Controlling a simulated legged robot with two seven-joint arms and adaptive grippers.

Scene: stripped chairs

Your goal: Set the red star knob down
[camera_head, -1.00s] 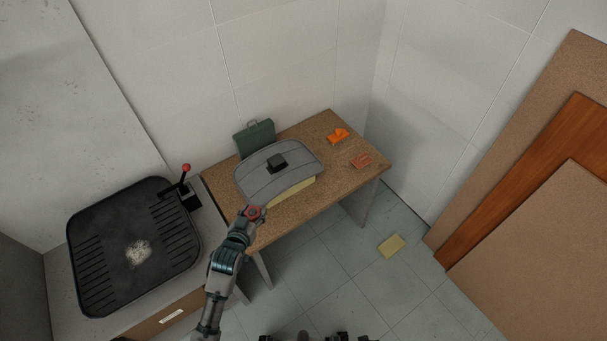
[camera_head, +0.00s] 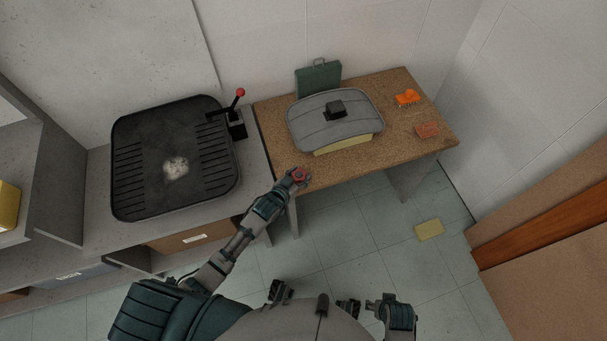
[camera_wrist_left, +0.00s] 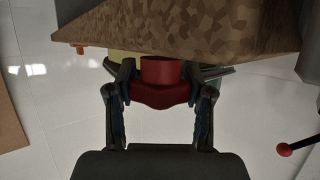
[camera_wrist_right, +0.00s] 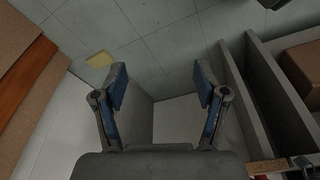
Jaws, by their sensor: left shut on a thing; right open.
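The red star knob (camera_head: 301,174) is held between the fingers of my left gripper (camera_head: 296,177), at the front left edge of the cork-brown table (camera_head: 400,150). In the left wrist view the knob (camera_wrist_left: 160,86) sits between both fingertips, with the speckled table edge (camera_wrist_left: 200,30) close by. I cannot tell whether the knob touches the table. My right gripper (camera_wrist_right: 162,88) is open and empty in the right wrist view, above the floor. In the head view it is low, near my body.
A grey panel with a black block (camera_head: 310,122) lies on yellow foam (camera_head: 344,145) on the table. A green case (camera_head: 318,80), an orange item (camera_head: 407,97) and a reddish block (camera_head: 427,130) are also there. A black tray (camera_head: 140,150) and red-tipped lever (camera_head: 239,93) stand left.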

